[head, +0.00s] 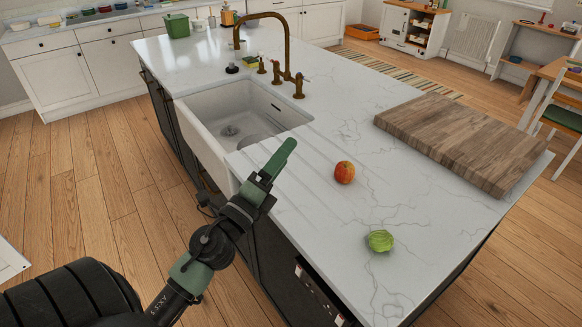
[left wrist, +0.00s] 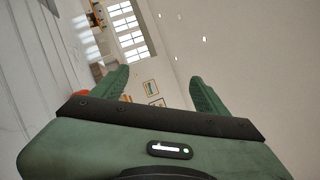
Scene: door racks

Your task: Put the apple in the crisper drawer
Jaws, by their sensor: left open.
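The apple (head: 344,172), red with some yellow, rests on the white marble island top (head: 330,230), right of the sink. My left gripper (head: 281,158) is left of the apple and apart from it, near the sink's corner. In the left wrist view its two green fingers (left wrist: 160,82) stand wide apart with nothing between them. A bit of red (left wrist: 80,94), apparently the apple, shows there beside the left finger, partly hidden by the gripper. My right gripper is not in view. I see no crisper drawer in either view.
A green cabbage-like vegetable (head: 380,241) lies nearer the front. A thick wooden board (head: 462,138) lies right of the apple. A white sink (head: 238,120) with a brass tap (head: 288,50) is beyond my gripper. Wooden floor (head: 85,185) is clear left of the island.

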